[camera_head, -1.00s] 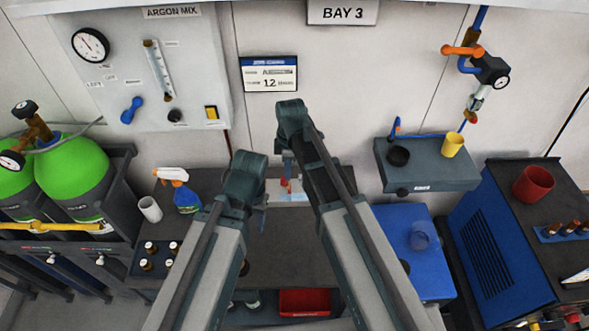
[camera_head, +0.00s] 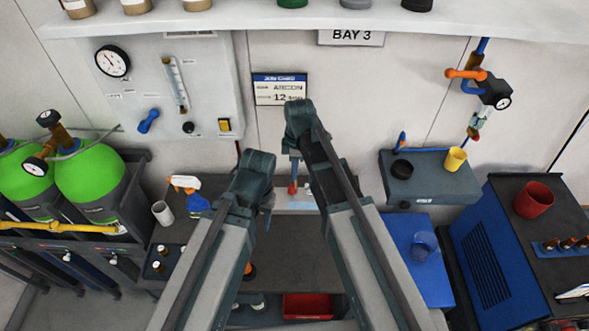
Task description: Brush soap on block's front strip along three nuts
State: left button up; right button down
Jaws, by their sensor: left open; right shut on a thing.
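My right gripper (camera_head: 294,172) is mostly hidden behind its own arm, above the bench. A small thing with a red part (camera_head: 293,188) shows below it. It appears to be what the gripper is shut on, but I cannot tell its shape. A pale, light-blue-tinted piece (camera_head: 303,206) lies on the bench just under it; I cannot tell whether they touch. My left gripper (camera_head: 267,214) is open beside its forearm, left of that piece, and looks empty. The block's front strip and its nuts cannot be made out. A spray bottle (camera_head: 197,203) with an orange trigger stands at the left.
The dark bench (camera_head: 295,265) has bare room between my arms. A white cup (camera_head: 162,213) stands at the left. A red tray (camera_head: 307,306) is low in front.

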jog(key=shift+r, duration=0.35)
notch_tip(320, 180, up, 3)
jog(key=p, duration=0.3)
